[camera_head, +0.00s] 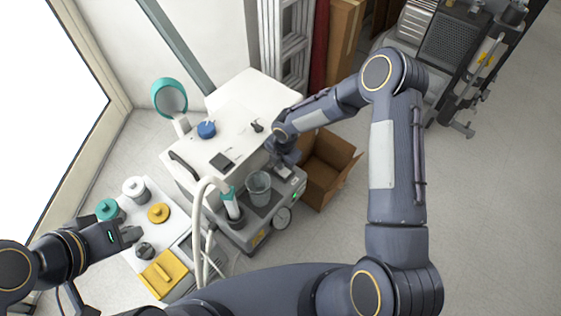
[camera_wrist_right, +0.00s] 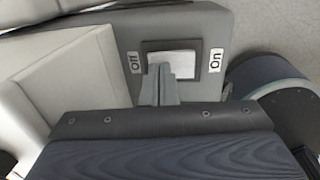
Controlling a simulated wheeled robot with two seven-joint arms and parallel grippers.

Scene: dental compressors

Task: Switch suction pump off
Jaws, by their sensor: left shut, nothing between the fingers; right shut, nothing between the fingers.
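The suction pump (camera_head: 222,140) is a white and grey wheeled unit with hoses, in the middle of the head view. In the right wrist view, its pale rocker switch (camera_wrist_right: 187,62) sits in a dark frame between an "Off" label (camera_wrist_right: 134,62) on the left and an "On" label (camera_wrist_right: 215,60) on the right. My right gripper (camera_wrist_right: 158,78) is shut and empty, its fingertips over the switch's Off side; I cannot tell whether they touch it. A small green light (camera_head: 295,195) shows on the pump's front. My left gripper (camera_head: 133,234) is shut and empty, over the side table.
The white side table (camera_head: 178,222) at lower left holds several lids and a yellow block (camera_head: 163,275). An open cardboard box (camera_head: 328,165) stands right beside the pump. A dark machine (camera_head: 452,55) is at upper right. The floor at right is clear.

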